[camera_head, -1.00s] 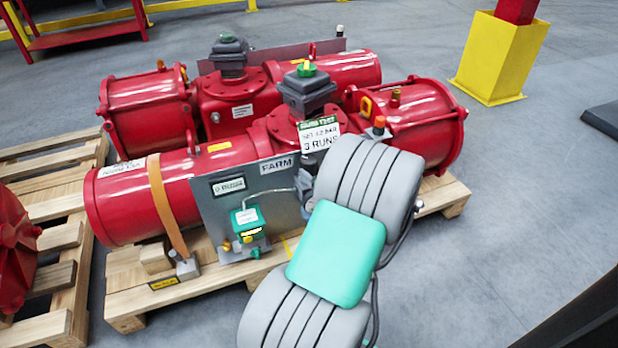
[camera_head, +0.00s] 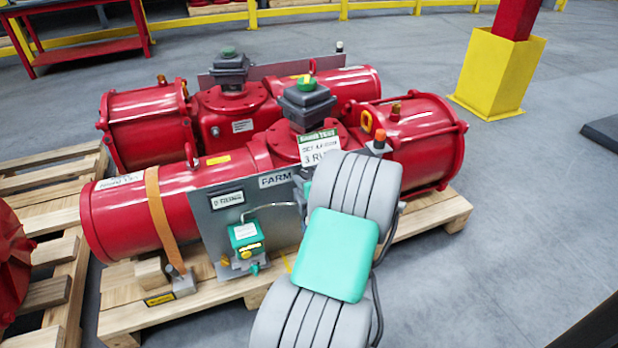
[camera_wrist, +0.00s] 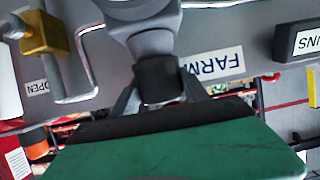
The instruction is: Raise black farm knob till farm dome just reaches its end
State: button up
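The black farm knob (camera_wrist: 158,80) sits on the end of a grey fitting in the wrist view, beside the FARM label. My gripper (camera_wrist: 160,88) is at the knob, with one dark finger on each side of it. Whether both fingers press on it is not clear. In the head view my grey and green arm hides the knob and gripper. The farm dome (camera_head: 306,82) is a small green cap with a yellow mark, on the dark box atop the front red actuator (camera_head: 165,195). The FARM label (camera_head: 276,179) is on the grey panel below.
A green box (camera_head: 246,240) with tubing is on the grey panel, left of my arm. A white card (camera_head: 319,148) hangs below the dome. A second red actuator (camera_head: 150,120) lies behind. The wooden pallet (camera_head: 445,207) bears both.

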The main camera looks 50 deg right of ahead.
jog(key=c, duration=0.8)
jog(key=shift+w+a+r+m+g+h+p, duration=0.15)
jog(key=shift+r+m+g+h+p, duration=0.2)
jog(key=shift+m+p, duration=0.3)
jog(key=shift+f+m+g+h+p, duration=0.25)
jog(key=shift+m+g+h+p, duration=0.35)
jog(key=shift+h, duration=0.15)
jog(key=shift+f+h, duration=0.1)
jog(key=shift+h, duration=0.2)
jog(key=shift+s, duration=0.2)
